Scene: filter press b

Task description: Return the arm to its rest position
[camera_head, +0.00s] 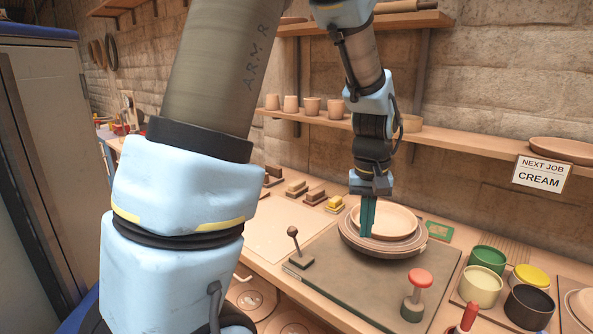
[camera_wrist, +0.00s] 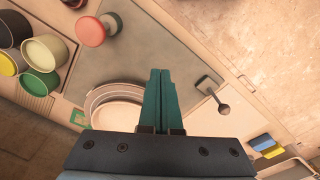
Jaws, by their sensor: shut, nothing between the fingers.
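My gripper (camera_head: 367,216) has two teal fingers pressed together with nothing between them. It points down in front of the round plates and bowl (camera_head: 385,222) on the grey board (camera_head: 345,275). In the wrist view the shut fingers (camera_wrist: 160,95) point over the grey board (camera_wrist: 150,45), with the stacked round plates (camera_wrist: 115,105) beside them. My arm is bent over the bench, its upper part high in the head view. I cannot tell whether the fingertips touch anything.
A small lever (camera_head: 296,245) stands on the board's left. A red-topped knob (camera_head: 417,290) stands at its front right. Coloured pots (camera_head: 481,285) sit further right. A shelf (camera_head: 460,141) with cups runs behind my arm. A sign (camera_head: 541,174) reads "NEXT JOB CREAM".

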